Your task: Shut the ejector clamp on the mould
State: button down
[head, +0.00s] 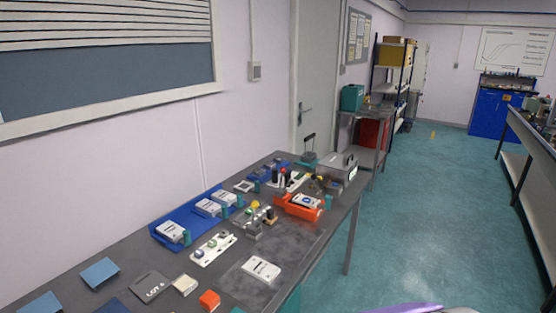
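The mould and its ejector clamp are too small in the head view to identify for sure. A grey metal fixture (253,219) with a yellow knob stands near the middle of the bench. Behind it is a pale plate (290,182) with dark upright posts and a red top. Either could be the clamp assembly, and I cannot tell whether any clamp is open or shut.
The long grey bench (110,245) runs along the wall. The green floor (410,230) to the right is clear. Another bench (525,140) stands at far right.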

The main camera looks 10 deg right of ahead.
aim_at(283, 169)
jog(key=i+l, duration=0.2)
jog(key=i, duration=0.2)
jog(key=i+l+u, duration=0.1)
jog(key=i, duration=0.3)
jog(key=l, duration=0.1)
